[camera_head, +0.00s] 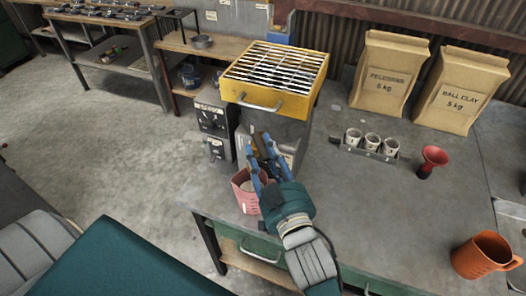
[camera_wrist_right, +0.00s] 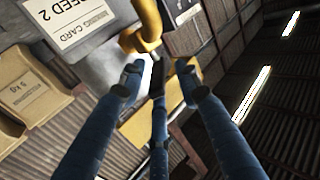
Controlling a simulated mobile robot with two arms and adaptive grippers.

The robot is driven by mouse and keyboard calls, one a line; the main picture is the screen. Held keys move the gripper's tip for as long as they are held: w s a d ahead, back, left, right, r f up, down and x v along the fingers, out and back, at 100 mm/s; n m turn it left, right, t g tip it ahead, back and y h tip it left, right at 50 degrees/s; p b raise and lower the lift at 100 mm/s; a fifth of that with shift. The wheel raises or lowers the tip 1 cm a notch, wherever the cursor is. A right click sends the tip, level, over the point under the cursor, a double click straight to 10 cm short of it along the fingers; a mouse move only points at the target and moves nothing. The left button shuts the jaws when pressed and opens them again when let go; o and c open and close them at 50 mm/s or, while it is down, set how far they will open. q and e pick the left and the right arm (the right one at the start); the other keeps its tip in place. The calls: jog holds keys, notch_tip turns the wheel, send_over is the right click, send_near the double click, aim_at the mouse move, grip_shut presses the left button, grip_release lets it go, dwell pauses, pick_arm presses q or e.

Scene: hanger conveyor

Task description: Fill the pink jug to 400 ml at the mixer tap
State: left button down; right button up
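The pink jug (camera_head: 243,197) stands upright at the left edge of the grey bench, below my right gripper. Something pale shows inside it; the fill level and any scale cannot be read. The mixer is a grey body under a yellow-framed grate (camera_head: 231,86). Its brass-yellow tap (camera_wrist_right: 143,38) shows in the right wrist view, just beyond my fingertips. My right gripper (camera_head: 265,147) is at the mixer's front, above the jug. Its blue fingers (camera_wrist_right: 161,76) are spread apart; I cannot tell whether they touch the tap. My left gripper is out of view.
Two paper bags, feldspar (camera_head: 388,75) and ball clay (camera_head: 460,91), stand at the back of the bench. A rack of small cups (camera_head: 366,152), a red funnel (camera_head: 431,160) and an orange jug (camera_head: 481,256) stand to the right. The bench middle is clear.

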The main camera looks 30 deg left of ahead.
jog(key=shift+s+d+f, duration=0.1)
jog(key=shift+d+f, duration=0.05)
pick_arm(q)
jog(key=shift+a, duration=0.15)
pick_arm(e)
jog(key=v, duration=1.1)
jog(key=shift+s+d, duration=0.2)
jog(key=shift+s, duration=0.05)
dwell(1.8)
